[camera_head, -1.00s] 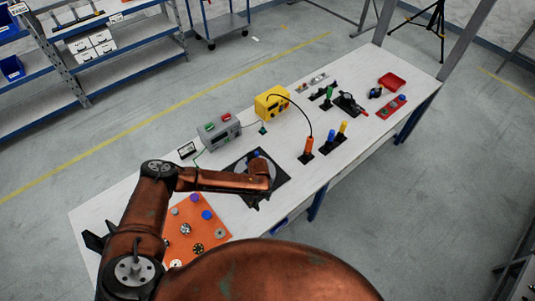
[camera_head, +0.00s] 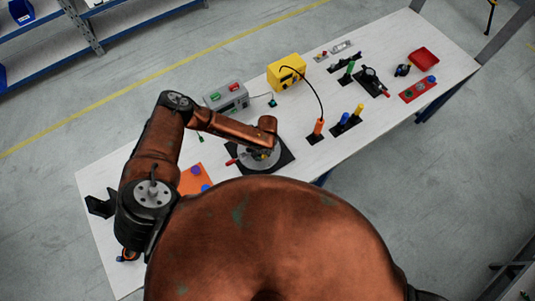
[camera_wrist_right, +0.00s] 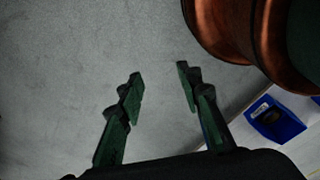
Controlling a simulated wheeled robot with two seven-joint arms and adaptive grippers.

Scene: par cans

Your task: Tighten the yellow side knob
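I cannot make out a yellow side knob for certain. A grey round disc (camera_head: 262,161) sits on a black square plate (camera_head: 285,155) near the table's front edge, with a red handle at its left. My left gripper (camera_head: 262,153) points down over this disc; its fingers are small and mostly hidden under my wrist, so I cannot tell open from shut. A yellow peg (camera_head: 359,110) stands beside a blue one on a black base to the right. My right gripper (camera_wrist_right: 160,88) is open and empty in the right wrist view, over bare floor.
A yellow box (camera_head: 286,72) with a black cable to an orange-handled tool (camera_head: 318,128) and a grey box with buttons (camera_head: 226,97) stand behind the disc. An orange board (camera_head: 191,181) lies partly under my arm. A blue bin (camera_wrist_right: 277,122) shows at right.

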